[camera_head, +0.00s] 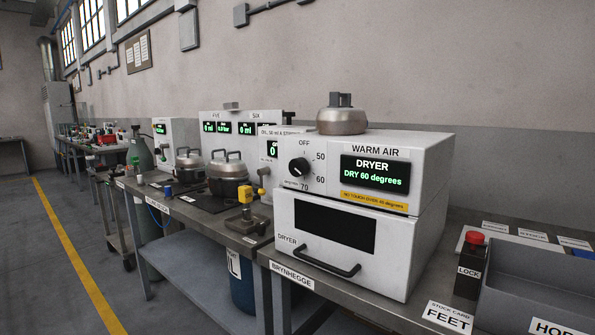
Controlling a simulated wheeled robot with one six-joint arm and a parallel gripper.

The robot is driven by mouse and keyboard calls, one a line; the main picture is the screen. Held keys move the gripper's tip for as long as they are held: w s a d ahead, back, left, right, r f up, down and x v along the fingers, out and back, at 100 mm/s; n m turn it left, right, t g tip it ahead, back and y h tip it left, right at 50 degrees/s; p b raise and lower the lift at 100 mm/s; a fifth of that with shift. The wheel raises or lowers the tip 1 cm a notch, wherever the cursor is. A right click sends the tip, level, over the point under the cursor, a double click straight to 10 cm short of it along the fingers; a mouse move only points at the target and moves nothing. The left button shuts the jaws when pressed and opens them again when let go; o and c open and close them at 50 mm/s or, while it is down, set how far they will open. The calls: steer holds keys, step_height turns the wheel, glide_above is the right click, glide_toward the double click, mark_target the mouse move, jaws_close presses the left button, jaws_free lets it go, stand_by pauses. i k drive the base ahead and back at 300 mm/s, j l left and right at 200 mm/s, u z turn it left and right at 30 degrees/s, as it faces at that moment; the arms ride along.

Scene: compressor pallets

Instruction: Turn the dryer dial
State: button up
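The dryer (425,180) is a white box unit on a metal bench, right of the picture's middle. Its black round dial (299,167) is on the left of the upper front panel, with marks OFF, 50, 60 and 70 around it. The dial's exact pointer position is too small to tell. The green display (375,174) reads "DRYER, DRY 60 degrees". Below is a door with a dark window (335,226) and a black bar handle (328,262); the door looks shut. My gripper is not in view.
A metal pot (342,120) stands on top of the dryer. A red button on a black LOCK box (469,276) and a grey bin (540,285) are at right. Lidded pots (228,185) and a yellow-topped valve (246,208) are at left. The floor at left is open.

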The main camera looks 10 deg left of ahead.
mark_target(299, 166)
steer(key=i+j+z, duration=0.1)
steer(key=j, duration=0.35)
steer(key=i+j, duration=0.15)
steer(key=j, duration=0.3)
steer(key=i+j+z, duration=0.15)
steer(key=j, duration=0.3)
